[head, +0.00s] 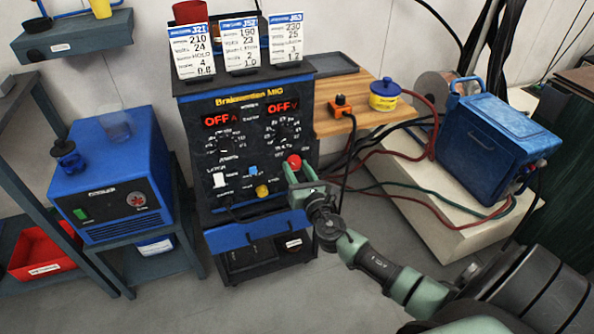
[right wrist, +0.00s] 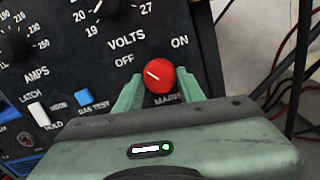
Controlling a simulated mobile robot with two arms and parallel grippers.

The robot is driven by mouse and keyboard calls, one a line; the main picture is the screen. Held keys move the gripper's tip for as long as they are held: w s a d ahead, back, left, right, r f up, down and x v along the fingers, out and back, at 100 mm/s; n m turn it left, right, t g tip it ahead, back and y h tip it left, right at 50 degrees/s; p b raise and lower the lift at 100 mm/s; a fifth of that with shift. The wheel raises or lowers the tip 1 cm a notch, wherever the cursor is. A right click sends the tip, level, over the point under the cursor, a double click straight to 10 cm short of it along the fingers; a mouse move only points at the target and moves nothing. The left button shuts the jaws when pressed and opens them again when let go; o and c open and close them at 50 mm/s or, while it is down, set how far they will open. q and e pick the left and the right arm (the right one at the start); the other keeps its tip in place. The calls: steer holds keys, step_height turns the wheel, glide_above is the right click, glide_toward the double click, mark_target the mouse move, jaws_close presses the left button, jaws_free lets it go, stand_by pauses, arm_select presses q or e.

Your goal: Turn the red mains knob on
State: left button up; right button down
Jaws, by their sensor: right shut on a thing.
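The red mains knob (head: 294,161) is on the lower right of the front panel of the black and blue welder (head: 248,160). In the right wrist view the red knob (right wrist: 158,78) sits between the printed words OFF and ON, and its white mark points up and left, toward the OFF side. Both displays on the panel read OFF in red. My right gripper (head: 299,172) is shut on the knob; in the right wrist view its green fingers (right wrist: 160,88) stand on either side of it. My left gripper is not in view.
A yellow knob (head: 262,191), a blue gas test switch (right wrist: 93,103) and a white switch (right wrist: 39,115) are left of the mains knob. Cables run right of the welder near a blue case (head: 495,140). A blue unit (head: 110,175) stands left.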

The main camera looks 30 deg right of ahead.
steer(key=m+b, duration=0.2)
steer(key=m, duration=0.5)
steer(key=shift+a, duration=0.1)
steer(key=m+b, duration=0.1)
steer(key=m, duration=0.2)
steer(key=shift+m, duration=1.7)
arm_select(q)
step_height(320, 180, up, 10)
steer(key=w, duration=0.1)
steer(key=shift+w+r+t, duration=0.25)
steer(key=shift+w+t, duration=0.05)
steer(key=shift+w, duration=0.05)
arm_select(e)
steer(key=shift+m, duration=1.2)
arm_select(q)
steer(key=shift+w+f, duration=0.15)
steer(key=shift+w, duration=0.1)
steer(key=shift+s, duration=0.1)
arm_select(e)
steer(key=c, duration=0.9)
jaws_free()
steer(key=shift+m, duration=0.3)
